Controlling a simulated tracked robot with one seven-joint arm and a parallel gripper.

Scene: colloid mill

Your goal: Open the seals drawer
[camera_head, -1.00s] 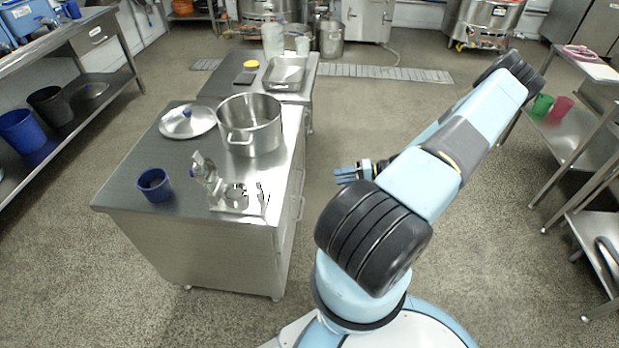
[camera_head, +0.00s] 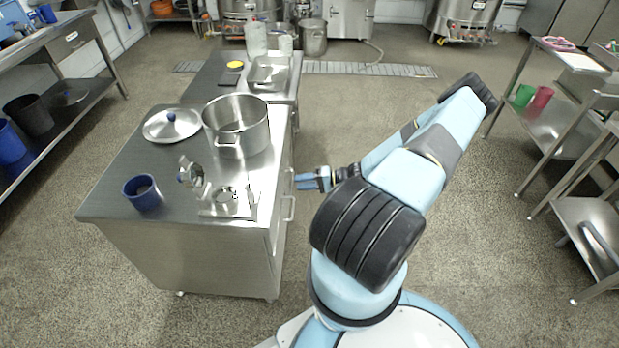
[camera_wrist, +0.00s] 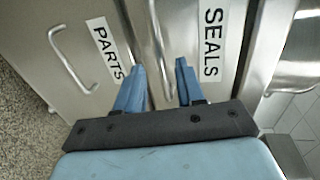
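The seals drawer (camera_wrist: 231,62) is a steel front with a white SEALS label (camera_wrist: 211,42) in the wrist view. A vertical-looking bar handle (camera_wrist: 156,42) stands beside that label. My gripper (camera_wrist: 160,66) is open, its two blue fingers on either side of the handle in that view. I cannot tell whether they touch it. In the head view my gripper (camera_head: 298,181) is at the right side of the steel cabinet (camera_head: 190,255), close to its handles. The drawer looks shut.
A parts drawer with a PARTS label (camera_wrist: 107,47) and its own handle (camera_wrist: 72,62) lies to the left in the wrist view. A pot (camera_head: 236,128), a lid (camera_head: 172,126) and a blue cup (camera_head: 143,193) stand on the cabinet.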

